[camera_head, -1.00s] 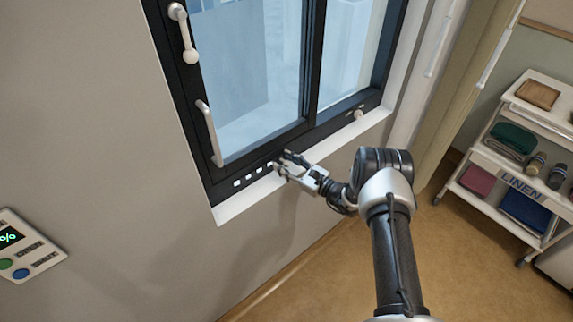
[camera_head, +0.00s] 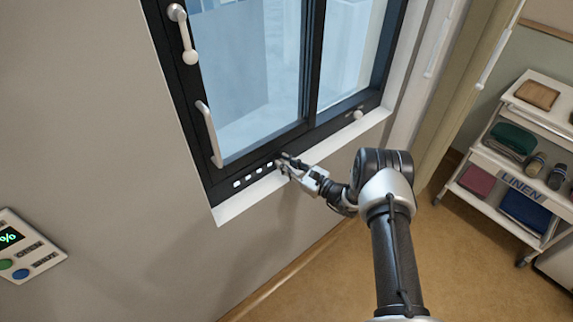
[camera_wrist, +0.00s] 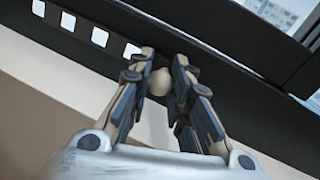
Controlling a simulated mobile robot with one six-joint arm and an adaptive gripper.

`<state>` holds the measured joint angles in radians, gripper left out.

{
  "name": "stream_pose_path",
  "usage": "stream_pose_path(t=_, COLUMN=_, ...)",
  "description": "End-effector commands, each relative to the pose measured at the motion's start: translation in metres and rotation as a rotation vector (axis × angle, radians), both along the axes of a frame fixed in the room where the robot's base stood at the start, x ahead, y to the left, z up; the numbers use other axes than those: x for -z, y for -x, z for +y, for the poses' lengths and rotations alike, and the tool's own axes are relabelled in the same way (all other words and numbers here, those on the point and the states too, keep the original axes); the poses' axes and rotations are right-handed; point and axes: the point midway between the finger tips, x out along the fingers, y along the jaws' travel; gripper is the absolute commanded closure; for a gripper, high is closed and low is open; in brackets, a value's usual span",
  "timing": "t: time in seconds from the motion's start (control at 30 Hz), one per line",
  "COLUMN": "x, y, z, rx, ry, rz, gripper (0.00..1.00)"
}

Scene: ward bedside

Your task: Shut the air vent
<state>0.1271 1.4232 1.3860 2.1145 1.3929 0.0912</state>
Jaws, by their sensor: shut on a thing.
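The air vent (camera_head: 253,174) is a row of several small light slots in the dark lower frame of the window. The slots also show at the upper left in the wrist view (camera_wrist: 99,37). A pale round knob (camera_wrist: 160,82) sits on the dark frame just right of the slots. My gripper (camera_head: 284,163) is at the right end of the slot row. In the wrist view its two fingers (camera_wrist: 165,68) are closed around the knob, one on each side. The fingers hide part of the knob, and in the head view it is hidden.
The window has a lever handle (camera_head: 183,35), a long pull handle (camera_head: 208,135) and a small knob (camera_head: 358,114) at the right of its lower frame. A white sill (camera_head: 250,200) runs below. A linen cart (camera_head: 520,185) stands at the right, and a wall panel (camera_head: 25,250) is at the left.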

Motion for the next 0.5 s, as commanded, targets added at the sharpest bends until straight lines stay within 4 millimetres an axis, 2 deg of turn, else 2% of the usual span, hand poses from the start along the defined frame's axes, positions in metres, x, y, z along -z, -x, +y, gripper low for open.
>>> stream_pose_path(t=0.17, x=-0.002, y=-0.001, z=0.002, rx=-0.002, ry=0.0, rz=-0.004, gripper=1.0)
stream_pose_path(t=0.4, x=-0.003, y=0.015, z=0.022, rx=-0.004, ry=-0.001, rz=-0.003, gripper=1.0)
stream_pose_path(t=0.5, x=-0.002, y=0.016, z=0.023, rx=-0.005, ry=0.0, rz=-0.005, gripper=1.0)
